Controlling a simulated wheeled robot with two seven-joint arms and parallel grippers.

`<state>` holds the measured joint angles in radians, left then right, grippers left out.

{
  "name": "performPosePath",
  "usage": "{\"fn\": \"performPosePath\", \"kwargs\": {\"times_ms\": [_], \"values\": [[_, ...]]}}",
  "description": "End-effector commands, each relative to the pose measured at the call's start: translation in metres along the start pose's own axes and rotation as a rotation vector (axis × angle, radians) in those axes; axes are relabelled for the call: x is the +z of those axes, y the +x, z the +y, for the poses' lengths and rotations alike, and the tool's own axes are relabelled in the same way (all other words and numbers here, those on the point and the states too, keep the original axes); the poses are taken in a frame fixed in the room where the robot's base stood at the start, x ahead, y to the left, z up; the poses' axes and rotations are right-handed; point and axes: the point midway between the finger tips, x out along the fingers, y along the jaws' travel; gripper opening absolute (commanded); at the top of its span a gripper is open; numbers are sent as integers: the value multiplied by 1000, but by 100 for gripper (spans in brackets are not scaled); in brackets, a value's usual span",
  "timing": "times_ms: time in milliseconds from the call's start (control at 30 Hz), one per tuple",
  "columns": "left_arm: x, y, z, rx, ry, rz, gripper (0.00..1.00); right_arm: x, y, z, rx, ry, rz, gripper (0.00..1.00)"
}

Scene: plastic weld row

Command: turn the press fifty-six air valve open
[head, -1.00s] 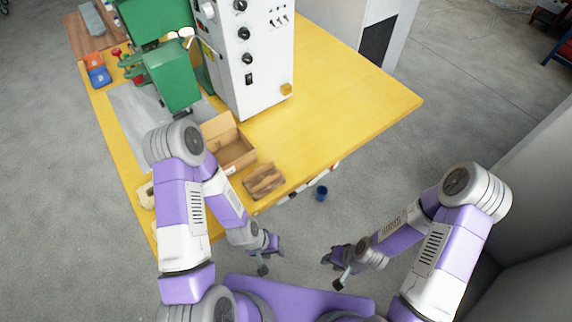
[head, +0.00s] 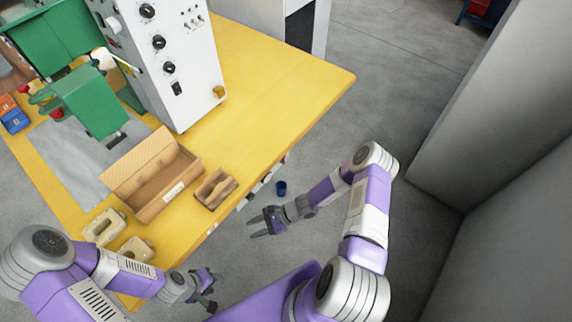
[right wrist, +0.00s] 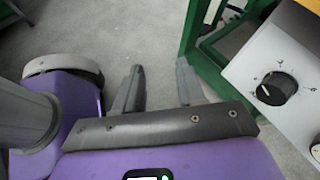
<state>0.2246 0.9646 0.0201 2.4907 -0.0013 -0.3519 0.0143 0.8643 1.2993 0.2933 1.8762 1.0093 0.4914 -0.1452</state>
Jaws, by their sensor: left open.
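The press is the green machine (head: 90,100) with a white control box (head: 170,60) on the yellow bench, at the upper left of the head view. I cannot make out which part is the air valve. In the right wrist view a black rotary knob (right wrist: 275,88) sits on a pale panel at the right, beside my right gripper (right wrist: 160,68) and not touched. My right gripper (head: 254,227) is open and empty off the bench's front edge. My left gripper (head: 213,288) is open and empty, lower down.
The yellow bench (head: 265,100) holds an open cardboard box (head: 150,178), a small brown tray (head: 215,188) and beige parts (head: 104,228). Green frame legs (right wrist: 195,30) stand near my right gripper. A blue cup-like object (head: 281,188) shows beyond the edge. A grey wall (head: 500,130) stands right.

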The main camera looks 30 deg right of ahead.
Motion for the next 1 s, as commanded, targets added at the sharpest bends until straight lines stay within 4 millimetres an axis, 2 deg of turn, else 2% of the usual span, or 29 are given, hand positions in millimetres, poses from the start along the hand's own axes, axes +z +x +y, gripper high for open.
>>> {"fn": "performPosePath", "kwargs": {"times_ms": [33, 100, 167, 200, 300, 400, 433, 567, 800, 1000], "values": [[0, 5, -2, 0, 0, 0, 43, -19, -10, -32, -161, 110, -64, 39], [0, 9, -4, 0, 0, 0, 43, -41, -36, -76, -386, 228, -151, 39], [-1, 11, -4, 0, 0, 0, 43, -63, -66, -106, -571, 304, -211, 39], [-1, 13, -5, 0, 0, 0, 43, -77, -88, -123, -685, 341, -243, 39], [-1, 15, -6, 0, 0, 0, 43, -109, -137, -147, -915, 401, -298, 39], [-1, 16, -6, 0, 0, 0, 43, -128, -169, -156, -1051, 427, -324, 39], [-1, 16, -6, 0, 0, 0, 43, -131, -174, -158, -1074, 431, -329, 39], [-1, 19, -7, 0, 0, 0, 43, -136, -180, -169, -1115, 435, -337, 39], [-1, 29, -11, 0, -1, 0, 43, -134, -163, -203, -1110, 434, -335, 39], [-2, 35, -13, 0, -1, 0, 43, -133, -154, -223, -1108, 436, -335, 39]]}}
